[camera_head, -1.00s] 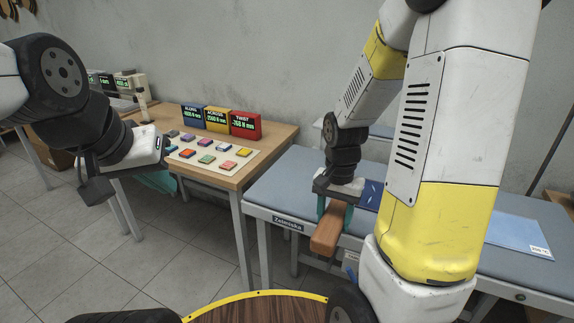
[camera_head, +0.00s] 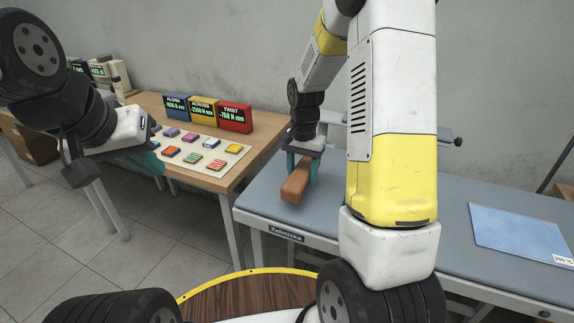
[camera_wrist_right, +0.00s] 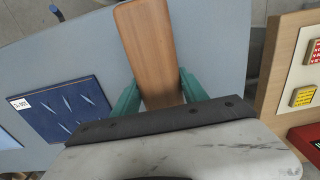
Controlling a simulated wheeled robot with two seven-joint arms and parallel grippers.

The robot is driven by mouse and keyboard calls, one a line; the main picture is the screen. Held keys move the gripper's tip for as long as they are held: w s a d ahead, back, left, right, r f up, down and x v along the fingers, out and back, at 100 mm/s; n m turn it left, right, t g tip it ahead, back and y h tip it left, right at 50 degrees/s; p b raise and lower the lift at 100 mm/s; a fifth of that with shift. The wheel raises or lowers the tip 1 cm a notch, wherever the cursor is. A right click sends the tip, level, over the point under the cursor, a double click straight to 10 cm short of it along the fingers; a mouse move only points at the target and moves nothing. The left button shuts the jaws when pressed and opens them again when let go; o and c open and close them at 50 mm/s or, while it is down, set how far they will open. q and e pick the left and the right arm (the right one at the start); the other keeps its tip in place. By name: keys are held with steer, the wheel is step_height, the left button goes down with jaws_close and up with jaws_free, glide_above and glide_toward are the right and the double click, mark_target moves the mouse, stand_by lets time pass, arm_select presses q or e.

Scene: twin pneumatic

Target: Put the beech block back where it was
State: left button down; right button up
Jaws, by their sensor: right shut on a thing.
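The beech block (camera_head: 295,183) is a long brown wooden bar. My right gripper (camera_head: 304,166) is shut on it, near the left end of the grey-blue bench (camera_head: 262,197). In the right wrist view the block (camera_wrist_right: 149,45) stretches out from between the two teal fingers (camera_wrist_right: 160,96), with the bench surface around it. Whether the block touches the bench is not clear. My left gripper (camera_head: 150,158) hangs at the left, in front of the wooden table; its jaws are partly hidden and I see nothing in them.
A wooden table (camera_head: 232,180) holds a board of coloured blocks (camera_head: 215,164) and blue, yellow and red displays (camera_head: 235,117). A dark blue labelled panel (camera_wrist_right: 65,112) lies on the bench beside the block. A light blue sheet (camera_head: 520,230) lies at the right. My right arm hides the bench's middle.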

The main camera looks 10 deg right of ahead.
mark_target(297, 168)
steer(key=w, duration=0.3)
steer(key=shift+w+a+f, duration=0.15)
steer(key=shift+w+a, duration=0.05)
steer(key=shift+a, duration=0.2)
steer(key=shift+w+f, duration=0.1)
steer(key=shift+f, duration=1.65)
steer(key=o, duration=1.5)
steer(key=shift+f, duration=0.15)
steer(key=shift+c, duration=0.2)
